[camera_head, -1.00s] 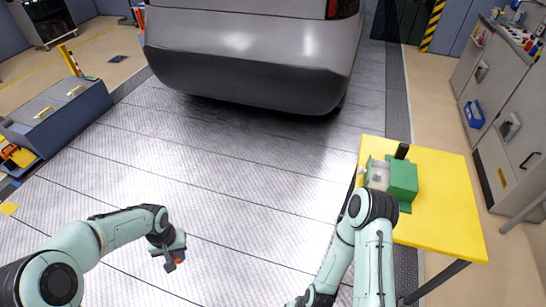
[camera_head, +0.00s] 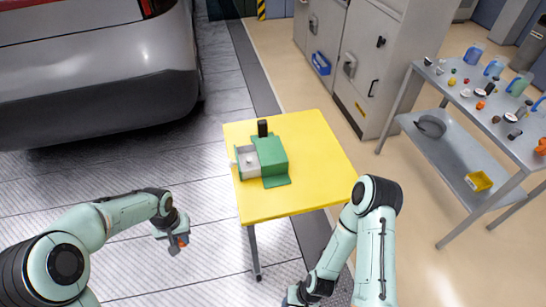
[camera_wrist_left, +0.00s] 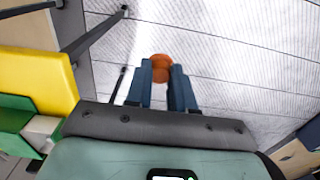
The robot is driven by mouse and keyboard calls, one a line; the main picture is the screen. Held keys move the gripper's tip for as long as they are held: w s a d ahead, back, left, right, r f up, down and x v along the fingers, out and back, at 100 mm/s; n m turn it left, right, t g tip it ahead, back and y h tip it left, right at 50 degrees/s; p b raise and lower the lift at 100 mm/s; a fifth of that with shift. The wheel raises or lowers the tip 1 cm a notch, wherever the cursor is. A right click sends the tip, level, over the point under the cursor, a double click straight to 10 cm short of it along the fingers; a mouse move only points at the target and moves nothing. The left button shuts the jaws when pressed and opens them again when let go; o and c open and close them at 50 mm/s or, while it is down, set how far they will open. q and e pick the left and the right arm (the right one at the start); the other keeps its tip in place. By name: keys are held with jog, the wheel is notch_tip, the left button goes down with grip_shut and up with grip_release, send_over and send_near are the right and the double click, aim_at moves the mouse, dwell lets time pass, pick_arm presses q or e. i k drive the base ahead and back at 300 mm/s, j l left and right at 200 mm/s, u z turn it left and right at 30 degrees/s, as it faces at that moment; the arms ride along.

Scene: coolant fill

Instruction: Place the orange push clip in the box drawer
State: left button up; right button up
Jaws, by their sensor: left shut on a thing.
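My left gripper (camera_head: 178,243) is left of the yellow table and apart from it. In the left wrist view its blue fingers (camera_wrist_left: 162,88) are shut on the orange push clip (camera_wrist_left: 161,66); a bit of orange also shows at the fingertips in the head view. The green box (camera_head: 271,158) stands on the table with its pale drawer (camera_head: 247,162) pulled out toward the left. The drawer also shows at the left edge of the wrist view (camera_wrist_left: 42,131). My right arm is at the lower right; its gripper (camera_head: 297,297) is at the bottom edge, mostly cut off.
The yellow table (camera_head: 315,150) has clear room right of the box. A black upright object (camera_head: 262,128) stands behind the box. A grey shelf cart (camera_head: 480,120) with several small items stands at the right. Grey cabinets (camera_head: 350,60) and a car (camera_head: 95,75) are behind.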

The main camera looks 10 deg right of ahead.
aim_at(251, 173)
jog(key=i+l+z, duration=0.45)
jog(key=i+l, duration=0.4)
jog(key=l, duration=0.15)
